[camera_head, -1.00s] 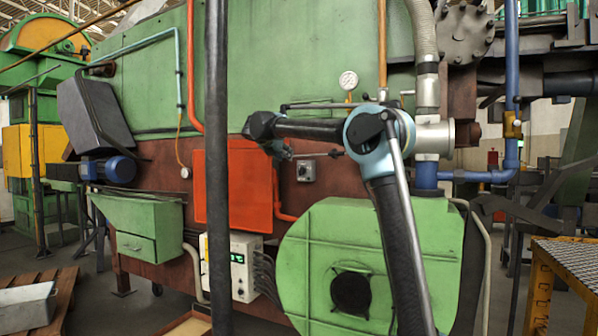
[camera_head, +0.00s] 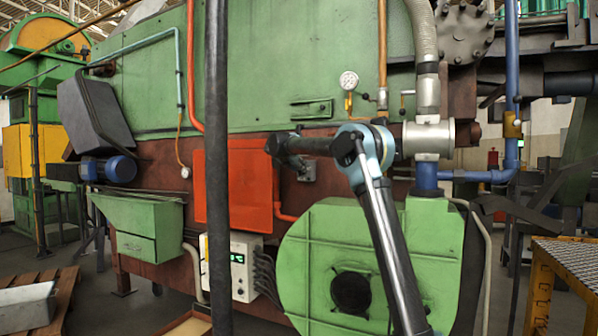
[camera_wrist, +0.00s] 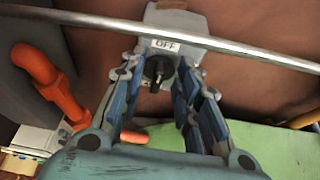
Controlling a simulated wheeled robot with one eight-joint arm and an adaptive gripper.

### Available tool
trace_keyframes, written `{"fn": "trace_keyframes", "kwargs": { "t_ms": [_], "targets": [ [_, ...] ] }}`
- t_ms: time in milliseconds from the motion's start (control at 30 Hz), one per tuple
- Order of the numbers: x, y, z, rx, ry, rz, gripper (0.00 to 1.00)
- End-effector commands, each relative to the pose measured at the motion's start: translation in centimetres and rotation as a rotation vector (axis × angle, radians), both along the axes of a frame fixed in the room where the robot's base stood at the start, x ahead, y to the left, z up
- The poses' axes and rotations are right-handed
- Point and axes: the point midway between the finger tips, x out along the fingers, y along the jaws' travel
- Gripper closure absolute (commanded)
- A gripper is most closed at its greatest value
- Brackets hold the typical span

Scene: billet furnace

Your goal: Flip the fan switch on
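The fan switch is a small grey box on the brown furnace wall. In the wrist view its box (camera_wrist: 184,24) carries an "OFF" label above a dark knob (camera_wrist: 158,69). My gripper (camera_wrist: 160,77) is open, with one blue-grey finger to the left of the knob and one to the right. The knob shows in the gap between the fingertips; whether they touch it I cannot tell. In the head view the switch (camera_head: 308,173) is partly covered by the end of my arm, and my fingers are mostly hidden there.
A metal bar (camera_wrist: 90,21) crosses the wrist view above the knob. An orange cabinet (camera_head: 240,185) with an orange pipe stands left of the switch. A green fan housing (camera_head: 325,235) is below, and a pressure gauge (camera_head: 348,80) is above.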

Motion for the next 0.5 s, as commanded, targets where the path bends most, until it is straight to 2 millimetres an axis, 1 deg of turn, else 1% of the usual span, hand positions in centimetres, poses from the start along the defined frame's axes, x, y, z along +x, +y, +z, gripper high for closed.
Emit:
{"fn": "trace_keyframes", "kwargs": {
  "t_ms": [100, 367, 467, 500],
  "targets": [
    [0.41, -0.13, -0.21, 0.0, 0.0, 0.0, 0.7],
    [0.47, -0.13, -0.24, 0.0, 0.0, 0.0, 0.7],
    [0.46, -0.12, -0.24, 0.0, 0.0, 0.0, 0.9],
    [0.45, -0.12, -0.24, 0.0, 0.0, 0.0, 0.99]
  ]
}}
